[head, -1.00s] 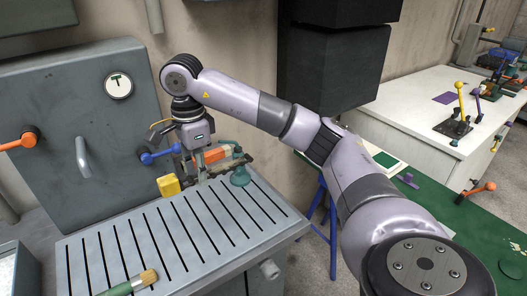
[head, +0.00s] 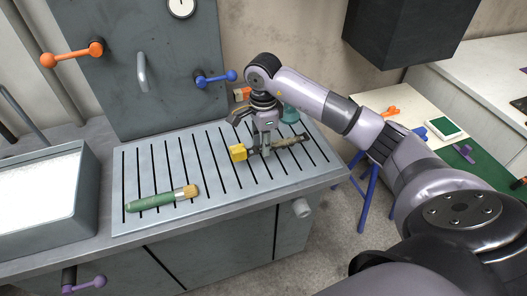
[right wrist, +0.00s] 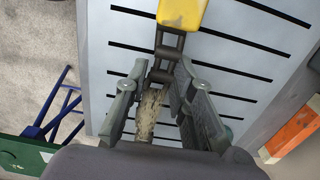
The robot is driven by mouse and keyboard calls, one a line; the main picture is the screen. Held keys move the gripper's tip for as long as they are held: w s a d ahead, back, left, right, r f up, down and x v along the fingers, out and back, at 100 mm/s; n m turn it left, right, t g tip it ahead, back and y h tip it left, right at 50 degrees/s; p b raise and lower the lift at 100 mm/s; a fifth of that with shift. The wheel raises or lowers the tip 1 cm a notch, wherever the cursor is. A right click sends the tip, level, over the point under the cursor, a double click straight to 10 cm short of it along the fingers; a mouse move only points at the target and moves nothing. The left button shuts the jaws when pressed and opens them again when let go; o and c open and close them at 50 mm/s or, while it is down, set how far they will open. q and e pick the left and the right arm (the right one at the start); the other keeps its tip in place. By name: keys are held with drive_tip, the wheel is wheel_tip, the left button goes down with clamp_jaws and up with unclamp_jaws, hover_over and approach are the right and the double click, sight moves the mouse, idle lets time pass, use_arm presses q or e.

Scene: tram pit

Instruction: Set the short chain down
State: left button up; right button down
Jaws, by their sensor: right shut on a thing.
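The short chain (right wrist: 168,52) is dark metal with a yellow end piece (head: 238,152) and a rough, dirty, pale brown stretch. My right gripper (head: 266,149) is shut on the chain; in the right wrist view its fingers stand on both sides of it. The chain lies roughly level, with the yellow end to the left in the head view. It is at or just above the slotted grey plate (head: 225,205); I cannot tell whether it touches. My left gripper is not in view.
A green-handled brush (head: 160,200) lies at the plate's front left. A teal object (head: 290,113) and an orange block (head: 241,95) are near its back edge. A blue lever (head: 214,78) is on the upright panel behind. The plate's middle is clear.

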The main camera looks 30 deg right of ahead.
sight(263, 162)
wheel_tip(263, 162, down, 4)
drive_tip(key=shift+r+p, duration=0.1)
drive_tip(key=shift+p, duration=0.35)
drive_tip(key=shift+f, duration=0.35)
drive_tip(key=shift+f+b, duration=0.2)
drive_tip(key=shift+b, duration=0.1)
drive_tip(key=c, duration=1.4)
unclamp_jaws()
drive_tip(key=shift+o, duration=0.2)
drive_tip(key=shift+r, duration=0.1)
